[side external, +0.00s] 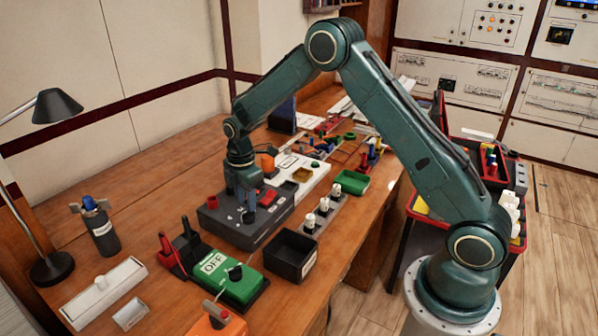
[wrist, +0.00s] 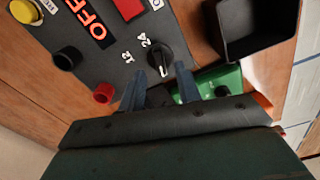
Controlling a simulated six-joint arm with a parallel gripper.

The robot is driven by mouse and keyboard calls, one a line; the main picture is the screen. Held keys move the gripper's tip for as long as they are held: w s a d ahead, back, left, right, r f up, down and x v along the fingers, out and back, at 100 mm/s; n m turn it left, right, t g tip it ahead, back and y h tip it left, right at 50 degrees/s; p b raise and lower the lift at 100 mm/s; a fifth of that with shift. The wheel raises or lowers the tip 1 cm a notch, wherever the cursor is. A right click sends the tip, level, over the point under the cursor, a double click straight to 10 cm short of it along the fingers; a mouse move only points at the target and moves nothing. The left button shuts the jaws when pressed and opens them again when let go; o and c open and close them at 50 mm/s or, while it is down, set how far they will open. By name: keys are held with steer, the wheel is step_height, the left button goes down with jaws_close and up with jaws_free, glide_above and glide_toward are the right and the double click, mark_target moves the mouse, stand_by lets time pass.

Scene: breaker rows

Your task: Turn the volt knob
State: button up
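The volt knob (wrist: 158,54) is black and round with a raised grip, beside white "12" and "24" marks in the wrist view. It sits on a dark grey box (wrist: 112,72), which also shows under my gripper in the side view (side external: 232,233). My gripper (wrist: 160,71) is open. Its two blue-grey fingertips are apart, one toward each side of the knob's near edge; I cannot tell whether they touch it. In the side view my gripper (side external: 244,208) points down at the box top and the knob cannot be made out.
The box also carries a red button (wrist: 129,8), a yellow button (wrist: 25,11), an orange "OFF" display (wrist: 85,20), a black post (wrist: 67,58) and a red post (wrist: 104,93). An open black bin (side external: 290,256) and a green "OFF" unit (side external: 228,276) stand close by.

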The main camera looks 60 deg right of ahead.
mark_target(248, 215)
steer(key=shift+f, duration=1.6)
jaws_close()
